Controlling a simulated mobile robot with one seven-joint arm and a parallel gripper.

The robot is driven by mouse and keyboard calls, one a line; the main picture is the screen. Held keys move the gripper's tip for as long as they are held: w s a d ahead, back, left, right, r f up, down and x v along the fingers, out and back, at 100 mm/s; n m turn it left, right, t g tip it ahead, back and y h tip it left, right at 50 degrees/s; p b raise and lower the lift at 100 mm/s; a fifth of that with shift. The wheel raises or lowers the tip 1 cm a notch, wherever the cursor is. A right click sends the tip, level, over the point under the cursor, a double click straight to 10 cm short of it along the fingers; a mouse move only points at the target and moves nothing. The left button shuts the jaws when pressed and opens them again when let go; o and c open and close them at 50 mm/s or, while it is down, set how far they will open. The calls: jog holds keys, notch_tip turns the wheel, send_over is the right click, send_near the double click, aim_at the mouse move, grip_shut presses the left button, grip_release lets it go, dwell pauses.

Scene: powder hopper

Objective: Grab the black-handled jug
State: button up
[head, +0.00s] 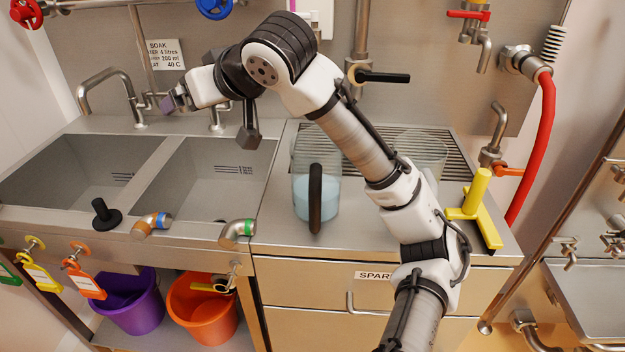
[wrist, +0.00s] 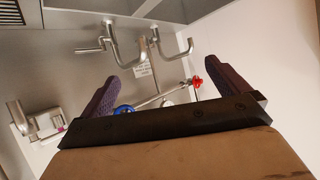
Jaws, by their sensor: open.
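The black-handled jug (head: 300,187) stands on the steel counter right of the sinks. It is clear, with pale blue contents in its lower part, and its upright black handle (head: 316,198) faces the camera. My gripper (head: 173,99) is up over the back of the sinks, well left of and above the jug. In the wrist view my gripper (wrist: 161,72) has its two purple fingers spread wide with nothing between them. The jug does not show in the wrist view.
A second clear vessel (head: 428,150) stands on the ribbed drainer, behind my arm. A yellow T-shaped tool (head: 478,205) lies at the counter's right. Faucets (head: 110,85) rise behind the sinks, and a black lever tap (head: 380,76) projects above the drainer. Counter front beside the jug is clear.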

jog(key=s+d+m+g+h+p, duration=0.25)
jog(key=d+m+h, duration=0.4)
jog(key=d, duration=1.35)
jog(key=w+a+f+n, duration=0.1)
jog(key=w+f, duration=0.1)
jog(key=f, duration=0.4)
jog(key=w+a+f+h+p, duration=0.1)
jog(key=w+f, duration=0.2)
jog(key=f, duration=0.3)
jog(key=shift+w+f+n+g, duration=0.3)
jog(key=shift+n+g, duration=0.05)
jog(key=shift+g, duration=0.1)
jog(key=shift+a+h, duration=0.1)
jog(key=shift+h, duration=0.15)
jog(key=c, duration=1.7)
